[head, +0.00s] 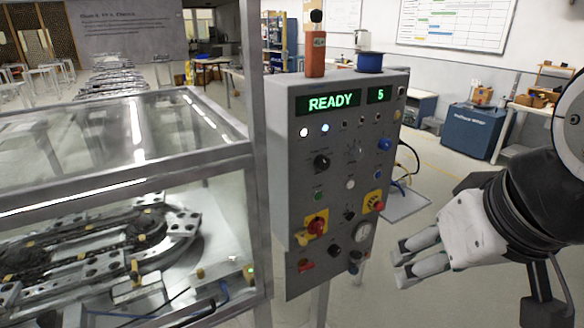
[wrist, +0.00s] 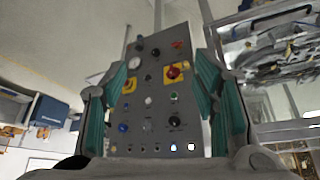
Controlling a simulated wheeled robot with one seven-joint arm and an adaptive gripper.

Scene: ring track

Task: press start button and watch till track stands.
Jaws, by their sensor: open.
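The grey control panel (head: 338,165) stands upright in the middle of the head view. Its green displays (head: 333,102) read "READY" and "5". A small green button (head: 318,195) sits on its left side, above a red mushroom button on yellow (head: 317,224); labels are too small to read. The ring track (head: 85,245) lies inside the glass case at left. My gripper (head: 399,262) is open and empty, right of the panel's lower part and apart from it. In the wrist view the panel (wrist: 152,75) appears upside down between my spread fingers; the green button (wrist: 173,97) shows there.
A red block (head: 315,55) and blue spool (head: 370,62) sit on top. A metal post (head: 257,120) stands beside the glass case. Floor to the right is partly clear.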

